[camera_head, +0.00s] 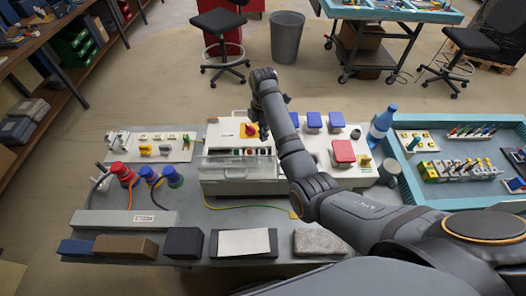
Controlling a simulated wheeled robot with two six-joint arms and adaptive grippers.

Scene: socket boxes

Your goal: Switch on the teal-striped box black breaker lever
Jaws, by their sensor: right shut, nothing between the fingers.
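A white control box (212,140) stands mid-table with a red-and-yellow rotary switch on top, a row of small coloured buttons and a clear cover (236,167) at its front. I cannot make out a teal stripe or a black breaker lever on it; my right arm hides part of its right side. My right gripper (264,134) is over the right part of this box, pointing down, shut and empty. Whether it touches the box is not clear. My left gripper is not in view.
A white panel with blue covers (314,121) and a red cover (343,151) lies right of my arm. Red and blue plugs (121,172) stand at left. Blocks (184,242) line the front edge. A blue bottle (381,122) stands beside a teal tray (393,166).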

